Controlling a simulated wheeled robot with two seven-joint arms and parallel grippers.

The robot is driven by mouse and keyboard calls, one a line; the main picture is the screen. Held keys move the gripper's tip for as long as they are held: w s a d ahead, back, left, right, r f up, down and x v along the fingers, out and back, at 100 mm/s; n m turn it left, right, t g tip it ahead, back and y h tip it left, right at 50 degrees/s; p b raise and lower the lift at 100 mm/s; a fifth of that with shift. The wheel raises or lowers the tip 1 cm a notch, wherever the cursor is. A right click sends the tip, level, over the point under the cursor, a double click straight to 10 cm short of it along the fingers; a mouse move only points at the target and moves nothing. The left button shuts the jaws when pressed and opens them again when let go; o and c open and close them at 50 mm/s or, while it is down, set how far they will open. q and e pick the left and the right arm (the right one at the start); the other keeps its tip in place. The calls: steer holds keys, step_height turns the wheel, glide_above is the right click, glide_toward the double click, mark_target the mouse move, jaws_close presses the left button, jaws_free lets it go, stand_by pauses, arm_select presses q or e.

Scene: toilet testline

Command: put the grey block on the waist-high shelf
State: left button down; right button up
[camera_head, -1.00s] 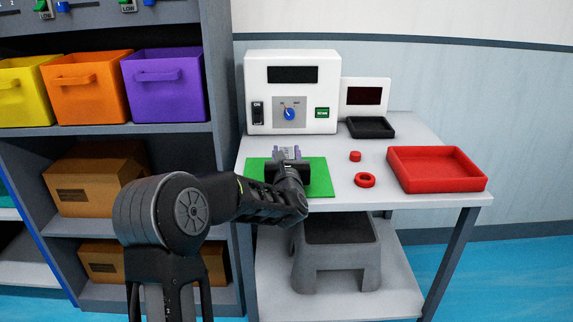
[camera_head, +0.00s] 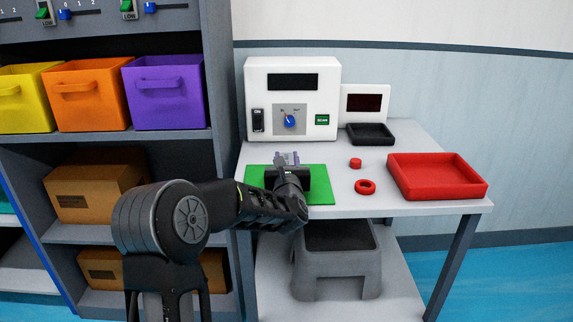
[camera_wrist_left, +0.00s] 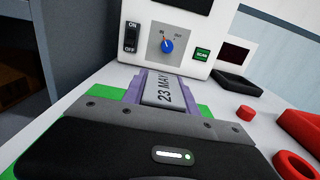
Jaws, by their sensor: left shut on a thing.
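My left gripper (camera_head: 288,158) is over the green mat (camera_head: 321,184) on the white table, pointing towards the white machine. In the left wrist view its purple fingers (camera_wrist_left: 134,88) are closed on both sides of the grey block (camera_wrist_left: 163,90), which has "23 MAY" on its face. In the head view the block (camera_head: 289,157) shows only as a small patch between the fingers. I cannot tell whether it touches the mat. The grey shelf unit (camera_head: 185,138) stands at the left, with several levels. My right gripper is not in view.
The white machine (camera_head: 292,76) stands behind, beside a small display with a black tray (camera_head: 370,134). A red tray (camera_head: 437,190), red ring (camera_head: 365,187) and red cap (camera_head: 355,163) are right. Purple (camera_head: 166,94) and orange bins and brown boxes (camera_head: 90,185) fill much of the shelves.

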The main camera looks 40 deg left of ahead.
arm_select(q)
step_height(320, 180, up, 10)
steer(key=shift+f+p, duration=0.1)
steer(key=shift+p, duration=0.45)
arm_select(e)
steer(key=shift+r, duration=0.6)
arm_select(q)
steer(key=shift+d, duration=0.1)
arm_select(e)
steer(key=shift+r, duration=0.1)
